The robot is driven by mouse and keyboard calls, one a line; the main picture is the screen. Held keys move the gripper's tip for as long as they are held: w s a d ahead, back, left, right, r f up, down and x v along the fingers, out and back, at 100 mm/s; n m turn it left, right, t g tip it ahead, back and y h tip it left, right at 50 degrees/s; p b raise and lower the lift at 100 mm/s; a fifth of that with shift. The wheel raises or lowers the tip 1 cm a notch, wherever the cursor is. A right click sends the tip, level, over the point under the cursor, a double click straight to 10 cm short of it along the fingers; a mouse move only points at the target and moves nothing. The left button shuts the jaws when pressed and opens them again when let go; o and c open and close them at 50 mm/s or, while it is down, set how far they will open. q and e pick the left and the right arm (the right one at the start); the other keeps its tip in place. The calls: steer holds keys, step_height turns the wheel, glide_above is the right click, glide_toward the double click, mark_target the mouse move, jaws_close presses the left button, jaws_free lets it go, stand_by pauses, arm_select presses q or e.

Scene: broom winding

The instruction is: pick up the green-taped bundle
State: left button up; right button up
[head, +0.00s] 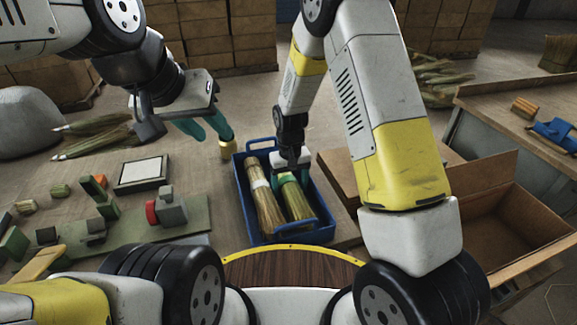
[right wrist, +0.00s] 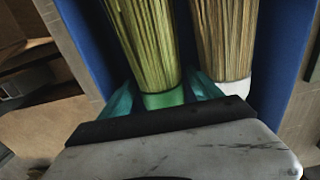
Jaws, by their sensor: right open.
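The green-taped bundle (head: 296,202) lies in a blue crate (head: 294,237), on the right side of a white-taped bundle (head: 265,205). In the right wrist view the green-taped bundle (right wrist: 147,45) runs up from my gripper, its green band low between the fingers. My right gripper (head: 290,174) is down in the crate at the band. Its teal fingers (right wrist: 164,92) stand apart, one on each side of the green band; whether they touch it I cannot tell. The white-taped bundle (right wrist: 226,45) is close beside the right finger. My left gripper (head: 212,138) is open and empty, left of the crate.
An open cardboard box (head: 520,225) is at the right. The crate's walls are close around the bundles.

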steer(key=shift+c, duration=0.2)
steer(key=c, duration=1.4)
